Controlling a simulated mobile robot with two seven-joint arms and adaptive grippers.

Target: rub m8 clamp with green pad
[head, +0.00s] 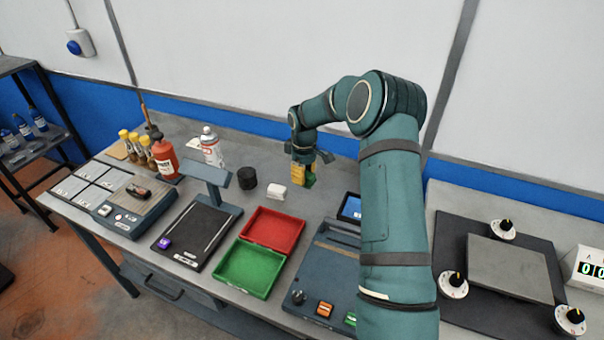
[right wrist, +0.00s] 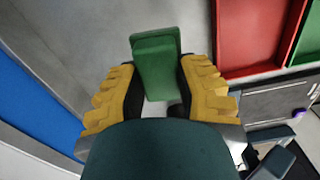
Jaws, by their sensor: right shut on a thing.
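My right gripper (head: 304,178) has yellow fingers and is above the back of the bench, right of the white block. It is shut on the green pad (head: 310,180). In the right wrist view the green pad (right wrist: 155,65) sits between the yellow fingers of my right gripper (right wrist: 158,95) and sticks out past them. I cannot tell for sure which thing is the m8 clamp. A small purple piece (head: 164,243) lies on the black plate, and a dark and red piece (head: 138,191) lies on the grey device at left. My left gripper is out of view.
A red tray (head: 301,224) and a green tray (head: 283,271) stand mid-bench, left of a grey-blue panel (head: 296,312) with an orange part (head: 324,309).

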